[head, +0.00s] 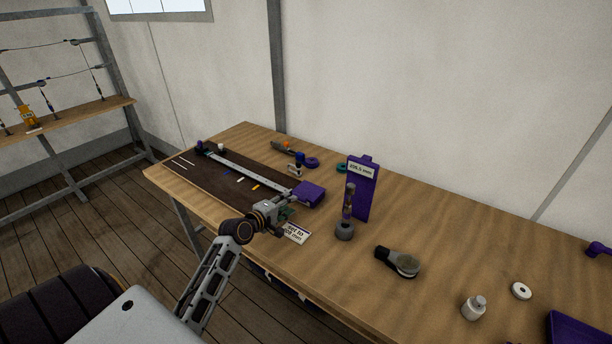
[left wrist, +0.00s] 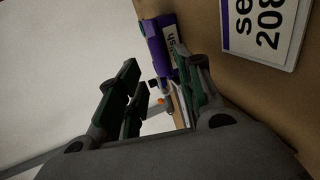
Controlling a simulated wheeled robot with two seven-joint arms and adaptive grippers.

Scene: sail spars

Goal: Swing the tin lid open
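No thing in view is plainly marked as the tin, and no lid edge or hinge can be made out. A small purple box (head: 310,194) sits at the near right end of a dark board with a metal rail. My left gripper (head: 277,213) is close in front of the purple box, near the table's front edge. In the left wrist view (left wrist: 160,85) its fingers stand apart with nothing clearly held between them. My right gripper is out of view.
A white card (head: 296,233) lies right of my left gripper.

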